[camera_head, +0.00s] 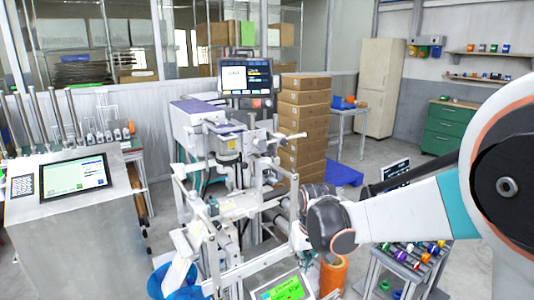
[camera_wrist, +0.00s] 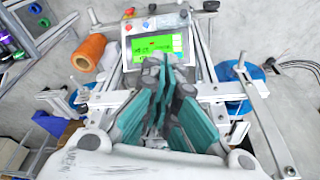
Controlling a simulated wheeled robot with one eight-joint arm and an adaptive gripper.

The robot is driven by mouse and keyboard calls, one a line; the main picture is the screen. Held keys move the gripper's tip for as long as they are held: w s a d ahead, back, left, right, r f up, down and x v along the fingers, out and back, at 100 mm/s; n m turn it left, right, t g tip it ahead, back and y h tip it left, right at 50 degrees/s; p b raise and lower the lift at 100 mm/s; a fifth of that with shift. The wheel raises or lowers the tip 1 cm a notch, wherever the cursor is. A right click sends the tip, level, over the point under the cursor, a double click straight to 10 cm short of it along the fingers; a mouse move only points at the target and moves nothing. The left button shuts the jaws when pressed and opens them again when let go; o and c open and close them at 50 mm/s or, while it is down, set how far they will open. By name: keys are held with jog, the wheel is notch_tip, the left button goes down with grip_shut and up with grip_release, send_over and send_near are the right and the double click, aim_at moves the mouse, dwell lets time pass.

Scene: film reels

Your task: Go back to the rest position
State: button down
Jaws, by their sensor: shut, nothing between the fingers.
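In the wrist view my gripper (camera_wrist: 163,72) points at a machine with a bright green display (camera_wrist: 152,46); its teal-sided fingers are closed together with nothing between them. The fingers overlap the lower part of the display in the picture; I cannot tell how near they are to it. In the head view my white, black and teal arm reaches in from the right towards the white machine frame (camera_head: 215,248). The gripper's fingers are hidden there behind the wrist. The green display (camera_head: 286,290) also shows at the bottom of the head view.
An orange spool (camera_head: 333,275) stands beside the machine. A rack of colourful reels (camera_head: 405,255) is at the lower right, close to my arm. A steel console (camera_head: 80,215) stands at the left, stacked boxes (camera_head: 304,125) behind the machine. Open floor lies towards the green cabinet (camera_head: 450,127).

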jog(key=s+d+r+m+t, duration=0.1)
jog(key=s+d+r, duration=0.2)
jog(key=s+r, duration=0.25)
jog(key=s+d+r+t, duration=0.1)
jog(key=s+d+r, duration=0.25)
jog(key=s, duration=0.25)
jog(key=s+d+r+m+t, duration=0.1)
jog(key=s+d+t, duration=0.1)
jog(key=s, duration=1.1)
jog(key=shift+d+r+t, duration=0.3)
jog(key=shift+d+r, duration=0.05)
jog(key=shift+d, duration=0.25)
